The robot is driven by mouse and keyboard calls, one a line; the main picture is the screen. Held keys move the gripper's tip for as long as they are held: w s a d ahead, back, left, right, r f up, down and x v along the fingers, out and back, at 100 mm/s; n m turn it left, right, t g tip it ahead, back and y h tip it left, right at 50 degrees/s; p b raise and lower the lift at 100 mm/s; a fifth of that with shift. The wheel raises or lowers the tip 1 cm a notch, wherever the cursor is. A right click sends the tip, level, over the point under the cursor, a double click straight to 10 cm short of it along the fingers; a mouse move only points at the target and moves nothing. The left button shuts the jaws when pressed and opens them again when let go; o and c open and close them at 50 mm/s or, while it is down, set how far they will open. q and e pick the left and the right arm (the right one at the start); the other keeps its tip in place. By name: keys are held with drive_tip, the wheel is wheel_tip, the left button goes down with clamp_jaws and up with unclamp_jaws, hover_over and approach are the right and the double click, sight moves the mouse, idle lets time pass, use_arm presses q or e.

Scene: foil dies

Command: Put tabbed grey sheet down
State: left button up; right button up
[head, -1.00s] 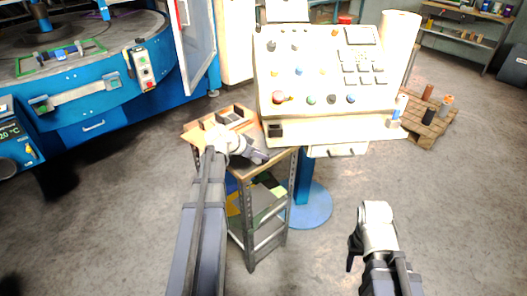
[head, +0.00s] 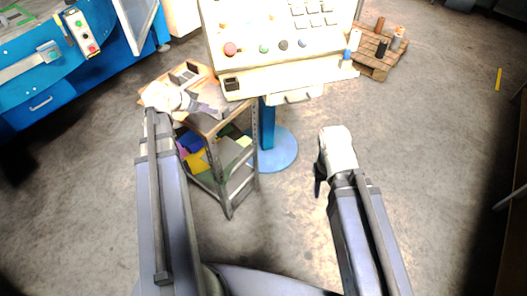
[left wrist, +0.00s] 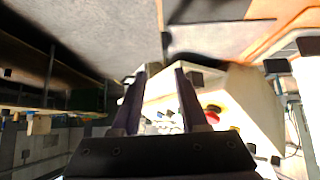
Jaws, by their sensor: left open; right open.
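A flat grey sheet (left wrist: 220,40) shows in the left wrist view, just beyond my left fingertips, on or close above the cart top, with a small tab-like end on its left. My left gripper (left wrist: 160,72) is open, its two dark fingers apart with nothing seen between them. In the head view my left gripper (head: 207,106) is over the cart (head: 236,118), below the control console. There I cannot clearly tell the sheet from the fingers. My right gripper (head: 318,180) is open and empty over the floor, right of the cart.
A wooden divided tray (head: 180,75) lies at the back of the cart top. The control console (head: 275,45) stands close behind and right, its blue round base (head: 275,150) beside the cart. A pallet (head: 376,62) stands at back right. Floor on the right is clear.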

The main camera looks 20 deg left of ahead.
use_arm(q)
drive_tip(key=s+d+f+g, duration=0.2)
drive_tip(key=s+d+g, duration=0.1)
drive_tip(key=d, duration=0.6)
drive_tip(key=s+d+f+g, duration=0.2)
drive_tip(key=d, duration=0.8)
drive_tip(key=s+d+f+g+y, duration=0.2)
drive_tip(key=s+d+g+y, duration=0.1)
drive_tip(key=s+d, duration=0.9)
drive_tip(key=shift+s+d+n+g+y, duration=0.3)
drive_tip(key=shift+s+d+n+y, duration=0.1)
drive_tip(key=shift+y, duration=0.5)
